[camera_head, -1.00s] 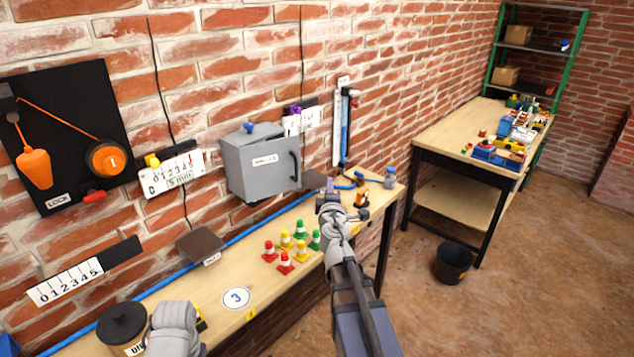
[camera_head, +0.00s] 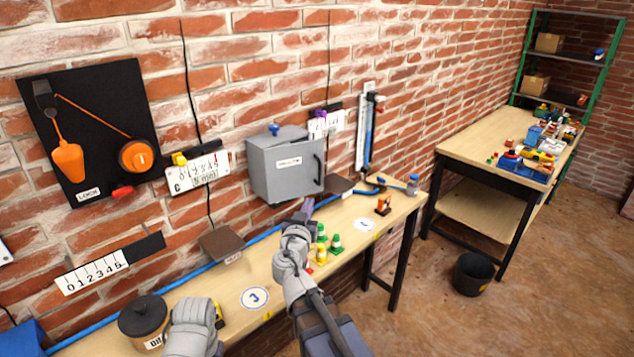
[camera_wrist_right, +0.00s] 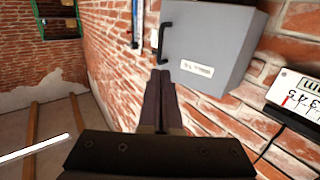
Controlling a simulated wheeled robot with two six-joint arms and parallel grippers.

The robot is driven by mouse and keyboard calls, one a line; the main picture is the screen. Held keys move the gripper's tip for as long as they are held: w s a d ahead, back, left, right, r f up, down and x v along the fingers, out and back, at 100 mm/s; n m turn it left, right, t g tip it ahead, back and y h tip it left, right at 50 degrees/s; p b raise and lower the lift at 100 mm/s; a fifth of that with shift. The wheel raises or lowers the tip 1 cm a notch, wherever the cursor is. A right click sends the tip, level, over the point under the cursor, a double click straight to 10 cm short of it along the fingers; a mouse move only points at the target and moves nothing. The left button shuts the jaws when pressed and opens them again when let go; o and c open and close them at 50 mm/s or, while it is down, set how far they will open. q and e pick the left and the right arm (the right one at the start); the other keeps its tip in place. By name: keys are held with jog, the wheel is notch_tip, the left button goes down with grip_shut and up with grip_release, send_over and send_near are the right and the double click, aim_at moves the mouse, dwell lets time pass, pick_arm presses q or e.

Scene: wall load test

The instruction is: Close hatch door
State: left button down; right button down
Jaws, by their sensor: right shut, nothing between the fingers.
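The hatch is a grey wall box (camera_head: 270,168) with a labelled front door (camera_head: 298,172) and a black handle (camera_head: 318,169). The door looks flush with the box, though a small gap cannot be ruled out. In the right wrist view the box door (camera_wrist_right: 205,45) and its handle (camera_wrist_right: 165,40) are just beyond the fingers. My right gripper (camera_head: 307,205) is below the door's lower right corner, apart from it as far as I can tell. Its fingers (camera_wrist_right: 160,75) are together and empty. My left arm (camera_head: 193,325) shows at the bottom; its fingers are hidden.
A blue hose (camera_head: 262,240) runs along the wall. A table (camera_head: 470,140) and black bucket (camera_head: 474,273) stand at right.

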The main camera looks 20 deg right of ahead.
send_near(316, 167)
jog(key=d, duration=0.1)
jog(key=w+d, duration=0.1)
jog(key=d, duration=0.1)
jog(key=shift+w+f, duration=0.25)
jog(key=shift+w, duration=0.1)
jog(key=w, duration=0.2)
jog(key=w+d, duration=0.1)
jog(key=w, duration=0.1)
jog(key=w+d, duration=0.1)
jog(key=shift+w, duration=0.4)
jog(key=shift+s, duration=0.1)
jog(key=shift+a+r, duration=0.1)
jog(key=s+a, duration=0.3)
jog(key=s, duration=1.1)
jog(key=shift+a, duration=0.15)
